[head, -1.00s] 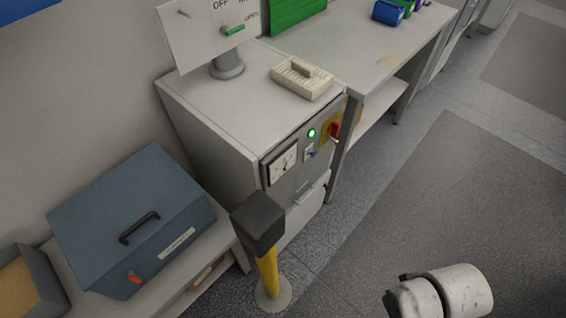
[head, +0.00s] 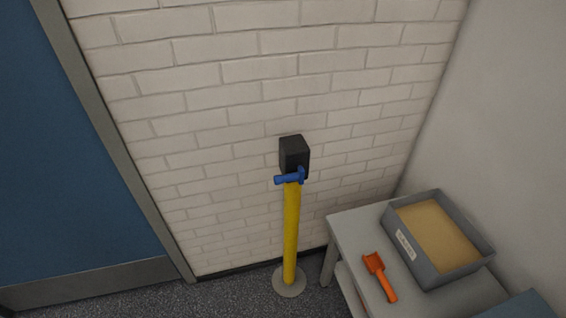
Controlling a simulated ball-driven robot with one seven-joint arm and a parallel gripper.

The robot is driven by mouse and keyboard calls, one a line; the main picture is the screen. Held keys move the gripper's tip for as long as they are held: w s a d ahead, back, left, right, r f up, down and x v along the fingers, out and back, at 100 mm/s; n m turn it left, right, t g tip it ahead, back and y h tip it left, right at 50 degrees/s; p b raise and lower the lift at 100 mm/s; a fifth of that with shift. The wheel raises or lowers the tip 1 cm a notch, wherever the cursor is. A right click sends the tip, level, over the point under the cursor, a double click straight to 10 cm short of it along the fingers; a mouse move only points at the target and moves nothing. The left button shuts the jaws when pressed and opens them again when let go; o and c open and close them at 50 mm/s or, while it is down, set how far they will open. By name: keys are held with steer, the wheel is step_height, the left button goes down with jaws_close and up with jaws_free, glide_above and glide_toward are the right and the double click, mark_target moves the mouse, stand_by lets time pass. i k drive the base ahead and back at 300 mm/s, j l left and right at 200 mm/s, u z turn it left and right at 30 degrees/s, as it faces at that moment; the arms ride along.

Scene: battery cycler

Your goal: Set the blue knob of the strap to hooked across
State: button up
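The blue knob (head: 289,177) is a T-shaped blue piece at the front of a black head (head: 293,153) on top of a yellow post (head: 291,232). It points to the left, just below the black head. The post stands upright on a round grey base (head: 289,281) in front of a white brick wall. No strap is seen stretched out from the head. My gripper is not in this view.
A grey table (head: 355,233) stands right of the post, with a grey tray (head: 398,240) and an orange scoop (head: 380,277) on it. A blue door (head: 75,150) is at the left. Floor is free left of the post (head: 225,296).

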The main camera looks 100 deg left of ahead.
mark_target(300, 176)
steer(key=u, duration=2.2)
